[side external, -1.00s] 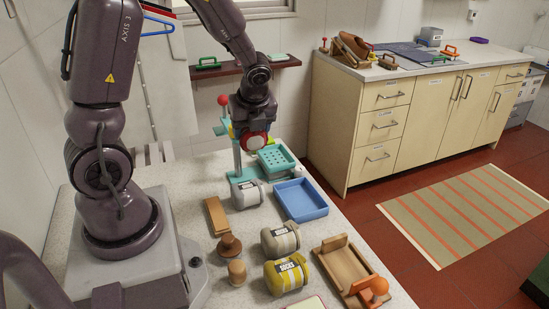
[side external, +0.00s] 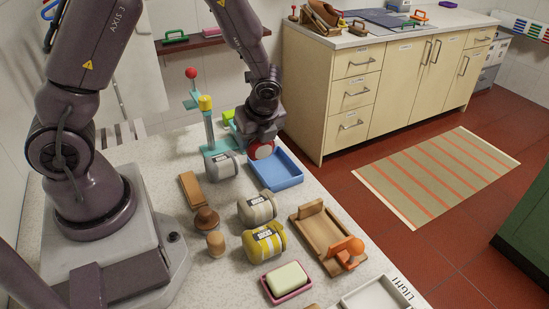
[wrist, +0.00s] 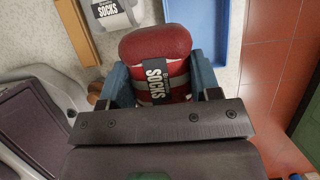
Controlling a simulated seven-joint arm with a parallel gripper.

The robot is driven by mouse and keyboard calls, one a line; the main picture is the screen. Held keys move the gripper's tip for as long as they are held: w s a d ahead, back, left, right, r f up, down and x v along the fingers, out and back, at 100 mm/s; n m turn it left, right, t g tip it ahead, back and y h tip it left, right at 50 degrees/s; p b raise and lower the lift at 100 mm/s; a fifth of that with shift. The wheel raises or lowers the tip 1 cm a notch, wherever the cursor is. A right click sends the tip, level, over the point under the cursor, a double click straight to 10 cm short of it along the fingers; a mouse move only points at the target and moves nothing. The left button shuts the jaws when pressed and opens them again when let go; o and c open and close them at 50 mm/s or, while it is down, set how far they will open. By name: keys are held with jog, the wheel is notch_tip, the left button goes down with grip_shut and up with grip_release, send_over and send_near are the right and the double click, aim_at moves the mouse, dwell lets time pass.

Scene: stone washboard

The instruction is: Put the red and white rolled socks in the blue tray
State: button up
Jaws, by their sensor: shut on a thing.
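The red and white rolled socks (wrist: 155,45) with a black "SOCKS" label are between the blue fingers of my gripper (wrist: 160,85) in the wrist view. My gripper is shut on them. In the side view the held socks (side external: 261,150) show as a red and white end below my gripper (side external: 259,140). They are at the left, back part of the blue tray (side external: 281,180), close to its rim; I cannot tell whether they are over the inside or touching it. In the wrist view the tray (wrist: 224,30) lies just right of the socks. The visible tray floor is empty.
Grey rolled socks (side external: 220,166) lie left of the tray. More grey (side external: 257,208) and yellow (side external: 264,242) rolled socks lie in front. A teal stand (side external: 208,128) with a red ball is behind. A wooden holder (side external: 322,230) stands front right.

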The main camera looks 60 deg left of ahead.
jog(key=w+f, duration=0.1)
jog(key=f, duration=0.1)
jog(key=w+a+f, duration=0.1)
jog(key=w+f, duration=0.3)
jog(key=shift+w+a+f, duration=0.15)
jog(key=shift+w+a, duration=0.1)
jog(key=shift+a, duration=0.1)
jog(key=shift+w+f, duration=0.1)
jog(key=shift+f, duration=1.45)
jog(key=o, duration=0.8)
jog(key=shift+f, duration=0.15)
